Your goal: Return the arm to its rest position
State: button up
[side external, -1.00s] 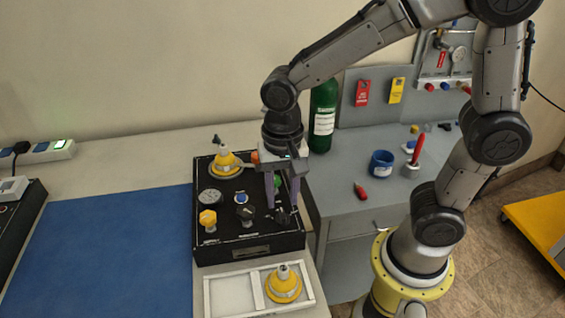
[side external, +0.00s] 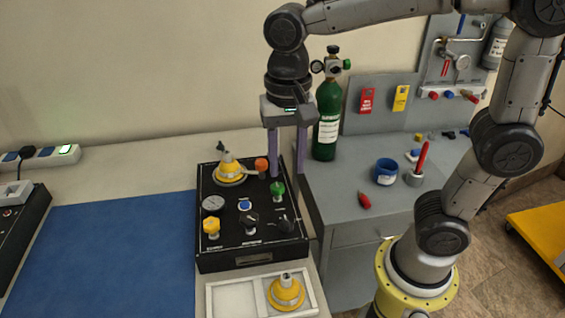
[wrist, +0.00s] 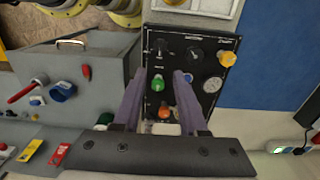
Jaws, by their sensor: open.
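My gripper (side external: 287,172) is open and empty, its two purple fingers pointing down above the back right part of the black control panel (side external: 240,262). In the wrist view my gripper (wrist: 165,80) shows both fingers apart, with the green knob (wrist: 158,84) and the orange knob (wrist: 165,113) visible between them. The panel also carries a gauge (side external: 213,203), a yellow knob (side external: 211,227), a blue button (side external: 245,205) and black knobs (side external: 249,222). A yellow cone-shaped fitting (side external: 230,170) stands at its back left.
A white tray (side external: 210,299) holding another yellow fitting (side external: 286,291) lies in front of the panel. A green cylinder (side external: 327,110) stands behind and right of my gripper. A blue cup (side external: 385,171) and red tools are on the grey bench (side external: 335,195). The blue mat (side external: 110,255) is clear.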

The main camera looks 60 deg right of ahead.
jog(key=s+d+n+t, duration=0.5)
jog(key=s+d+n, duration=0.3)
jog(key=s+n, duration=0.1)
jog(key=shift+s+d+f+t, duration=0.3)
jog(key=shift+s+d+f, duration=0.1)
jog(key=shift+s, duration=0.3)
dwell(1.1)
